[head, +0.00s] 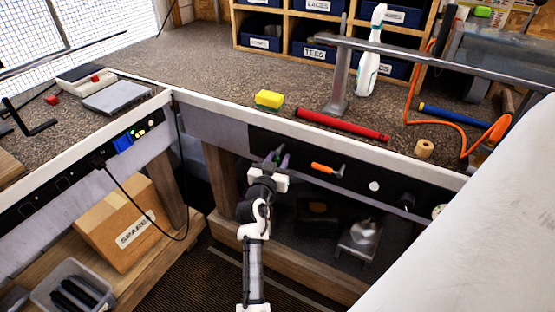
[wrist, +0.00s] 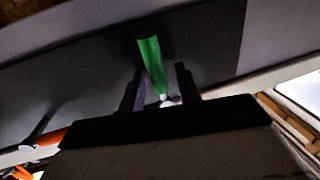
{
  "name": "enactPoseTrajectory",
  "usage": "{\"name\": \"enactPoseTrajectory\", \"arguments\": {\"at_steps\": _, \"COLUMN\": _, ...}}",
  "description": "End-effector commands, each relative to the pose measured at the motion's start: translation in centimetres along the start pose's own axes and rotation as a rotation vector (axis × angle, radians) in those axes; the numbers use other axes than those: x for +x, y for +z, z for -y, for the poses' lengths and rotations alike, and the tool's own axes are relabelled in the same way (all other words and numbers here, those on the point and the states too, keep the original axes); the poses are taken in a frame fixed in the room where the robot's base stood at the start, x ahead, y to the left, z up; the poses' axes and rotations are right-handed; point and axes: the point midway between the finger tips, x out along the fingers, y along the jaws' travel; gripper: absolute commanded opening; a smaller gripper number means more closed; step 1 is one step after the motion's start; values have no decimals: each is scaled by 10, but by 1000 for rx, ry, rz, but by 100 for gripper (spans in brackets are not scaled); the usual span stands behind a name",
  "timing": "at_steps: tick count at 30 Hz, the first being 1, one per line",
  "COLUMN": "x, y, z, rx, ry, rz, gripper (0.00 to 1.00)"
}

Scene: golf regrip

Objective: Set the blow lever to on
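A green lever handle (wrist: 151,62) stands out from the dark panel (wrist: 80,85) in the wrist view, its lower end near a small white pivot. My gripper (wrist: 160,88) has one finger on each side of the green lever, with a gap showing, so it looks open around it. In the head view my gripper (head: 275,157) is at the left part of the panel on the bench front and mostly hides the green lever. An orange lever (head: 327,169) sits to the right on the same panel; it also shows at the lower left in the wrist view (wrist: 50,140). No label telling which is the blow lever is readable.
The bench edge (head: 330,135) runs just above the panel. On the bench are a yellow sponge (head: 269,99), a red grip (head: 342,124), a spray bottle (head: 370,60) and an orange hose (head: 410,85). A white surface (head: 470,230) fills the lower right.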

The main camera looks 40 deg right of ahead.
Motion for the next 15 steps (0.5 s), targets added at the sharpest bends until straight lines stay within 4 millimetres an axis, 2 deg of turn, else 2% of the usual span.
{"name": "enactPoseTrajectory", "arguments": {"at_steps": 2, "x": 0, "y": 0, "z": 0, "rx": 0, "ry": 0, "rz": 0, "gripper": 31}}
{"name": "enactPoseTrajectory", "arguments": {"at_steps": 9, "x": 0, "y": 0, "z": 0, "rx": 0, "ry": 0, "rz": 0, "gripper": 0}}
{"name": "enactPoseTrajectory", "arguments": {"at_steps": 15, "x": 0, "y": 0, "z": 0, "rx": 0, "ry": 0, "rz": 0, "gripper": 0}}
